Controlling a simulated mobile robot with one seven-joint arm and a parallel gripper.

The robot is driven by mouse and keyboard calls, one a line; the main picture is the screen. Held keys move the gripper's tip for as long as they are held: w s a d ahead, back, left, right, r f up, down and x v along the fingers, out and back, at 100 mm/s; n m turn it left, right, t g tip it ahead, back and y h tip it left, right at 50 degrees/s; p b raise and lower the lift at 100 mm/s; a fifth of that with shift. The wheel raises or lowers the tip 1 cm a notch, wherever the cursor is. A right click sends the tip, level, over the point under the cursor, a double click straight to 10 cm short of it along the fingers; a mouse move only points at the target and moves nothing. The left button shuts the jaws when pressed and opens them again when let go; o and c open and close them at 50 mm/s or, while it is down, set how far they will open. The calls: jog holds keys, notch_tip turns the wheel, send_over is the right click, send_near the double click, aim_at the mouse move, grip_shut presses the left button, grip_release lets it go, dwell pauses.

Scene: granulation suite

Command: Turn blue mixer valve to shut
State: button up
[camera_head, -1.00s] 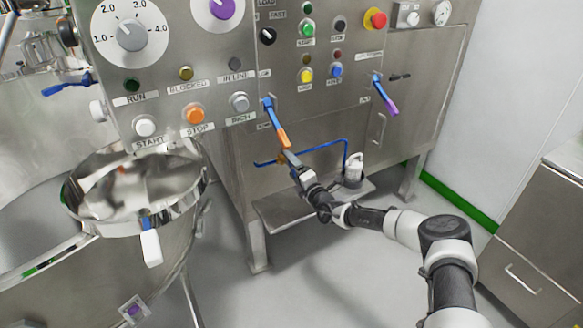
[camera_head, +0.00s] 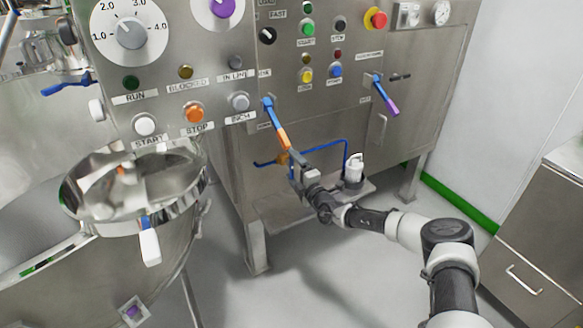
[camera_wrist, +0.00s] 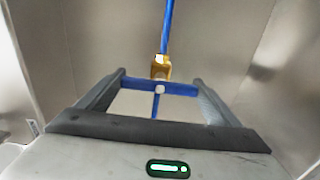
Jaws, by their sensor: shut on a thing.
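The blue valve handle (camera_wrist: 178,89) is a flat crossbar with a pale round centre, in front of a brass valve body (camera_wrist: 160,68) on a thin blue pipe (camera_wrist: 167,25). In the wrist view the handle lies crosswise, at right angles to the pipe. My gripper (camera_wrist: 159,80) is shut on the handle, one finger at each end of the bar. In the head view my gripper (camera_head: 292,160) is at the brass valve (camera_head: 282,158), just below the orange-tipped lever; the handle itself is mostly hidden there.
A blue lever with an orange tip (camera_head: 283,138) hangs just above my gripper. A purple-tipped blue lever (camera_head: 386,95) is further right. A white-topped part (camera_head: 354,167) stands on the shelf to the right. A steel bowl (camera_head: 130,190) is at the left. The floor in front is clear.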

jog(key=o, duration=0.9)
jog(key=shift+s+d+p, duration=0.25)
jog(key=shift+s+p, duration=0.05)
jog(key=shift+s, duration=0.05)
jog(key=p+v, duration=0.4)
jog(key=v, duration=1.2)
jog(key=shift+s+d+p, duration=0.15)
jog(key=shift+s+p, duration=0.1)
jog(key=shift+p, duration=0.05)
